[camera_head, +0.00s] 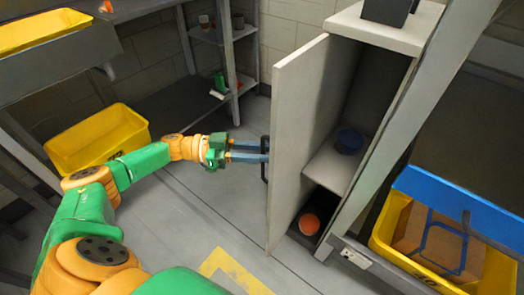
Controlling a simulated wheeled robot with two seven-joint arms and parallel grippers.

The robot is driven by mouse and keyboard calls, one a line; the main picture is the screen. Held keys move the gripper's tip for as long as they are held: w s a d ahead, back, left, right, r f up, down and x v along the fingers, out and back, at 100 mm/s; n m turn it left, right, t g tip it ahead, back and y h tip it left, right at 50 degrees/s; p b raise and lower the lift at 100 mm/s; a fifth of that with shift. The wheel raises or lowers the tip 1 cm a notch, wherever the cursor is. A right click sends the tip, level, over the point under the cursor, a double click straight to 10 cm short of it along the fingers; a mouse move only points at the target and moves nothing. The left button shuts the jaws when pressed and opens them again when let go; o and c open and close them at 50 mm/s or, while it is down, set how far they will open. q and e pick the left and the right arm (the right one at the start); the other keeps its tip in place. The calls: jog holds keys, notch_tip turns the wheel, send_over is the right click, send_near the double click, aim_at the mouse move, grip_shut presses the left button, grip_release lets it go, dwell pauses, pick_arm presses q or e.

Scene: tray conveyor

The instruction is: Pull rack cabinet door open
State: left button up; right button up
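The rack cabinet door (299,128) is a pale panel that stands swung open, and the cabinet's inside shows to its right. Its dark handle (264,173) is an upright bar on the door's left face. My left gripper (264,151) reaches in from the left with its two fingers at the upper part of the handle. The gap between the fingers is narrow, and they look closed around the bar, though the contact is partly hidden. My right gripper is not in view.
Inside the cabinet, a dark blue round item (349,141) sits on a shelf and an orange round item (309,224) lies below. A yellow bin (101,142) stands at left. The floor left of the door is clear.

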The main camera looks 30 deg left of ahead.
pick_arm(q)
jog(key=b+v, duration=0.1)
jog(key=v, duration=0.6)
jog(key=shift+b, duration=0.4)
jog(key=shift+a, duration=0.1)
